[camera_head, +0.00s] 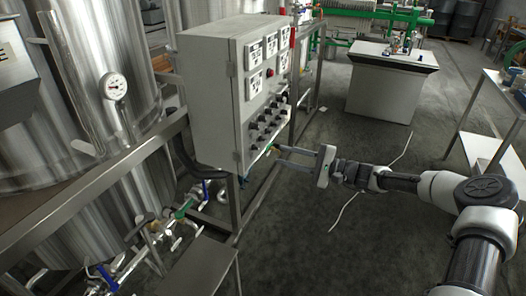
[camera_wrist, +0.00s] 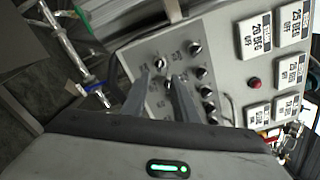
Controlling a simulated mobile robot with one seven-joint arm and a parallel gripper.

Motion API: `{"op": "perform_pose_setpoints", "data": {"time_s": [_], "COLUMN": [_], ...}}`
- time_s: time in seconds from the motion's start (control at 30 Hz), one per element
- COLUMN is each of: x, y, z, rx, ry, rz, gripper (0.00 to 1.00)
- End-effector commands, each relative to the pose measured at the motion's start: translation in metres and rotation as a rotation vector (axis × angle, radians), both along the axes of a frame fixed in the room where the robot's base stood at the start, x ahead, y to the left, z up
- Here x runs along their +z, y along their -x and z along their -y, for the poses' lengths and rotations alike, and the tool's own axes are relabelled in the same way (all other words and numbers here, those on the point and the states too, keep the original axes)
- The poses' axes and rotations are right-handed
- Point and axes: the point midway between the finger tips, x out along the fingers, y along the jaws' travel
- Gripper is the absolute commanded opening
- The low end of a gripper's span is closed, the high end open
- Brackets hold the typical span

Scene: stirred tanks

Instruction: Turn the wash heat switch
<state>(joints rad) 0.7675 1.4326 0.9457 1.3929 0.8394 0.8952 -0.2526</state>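The grey control box (camera_head: 212,95) carries rows of small black rotary switches (camera_head: 264,122) on the lower part of its front. In the wrist view the switches (camera_wrist: 201,73) have pale markings beside them, too small to read, so I cannot tell which one is wash heat. My gripper (camera_head: 277,154) is at the lower edge of the switch area, its two fingers pointing at the panel. In the wrist view the fingers of my gripper (camera_wrist: 158,78) are apart, with one switch (camera_wrist: 160,63) showing between and beyond their tips. Whether they touch it cannot be told.
White displays (camera_wrist: 253,36) and a red button (camera_wrist: 254,83) sit on the same panel. Metal frame rails (camera_head: 90,190) and pipes with valves (camera_head: 185,208) lie below and left of the box. A steel tank (camera_head: 95,60) stands behind. Floor to the right is mostly clear.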

Motion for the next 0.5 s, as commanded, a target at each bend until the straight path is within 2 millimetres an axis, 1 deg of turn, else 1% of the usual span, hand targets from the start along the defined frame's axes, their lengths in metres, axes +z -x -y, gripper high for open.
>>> {"op": "perform_pose_setpoints", "data": {"time_s": [0.03,0.2,0.33,0.5], "x": [-0.001,-0.001,-0.001,-0.001], "y": [-0.003,-0.016,-0.023,-0.028], "z": [-0.012,-0.045,-0.064,-0.078], "rx": [0.003,0.002,0.002,0.001], "ry": [-0.001,0.000,0.000,0.000], "rz": [0.000,0.000,0.000,0.000], "gripper": [0.27,0.27,0.27,0.27]}}
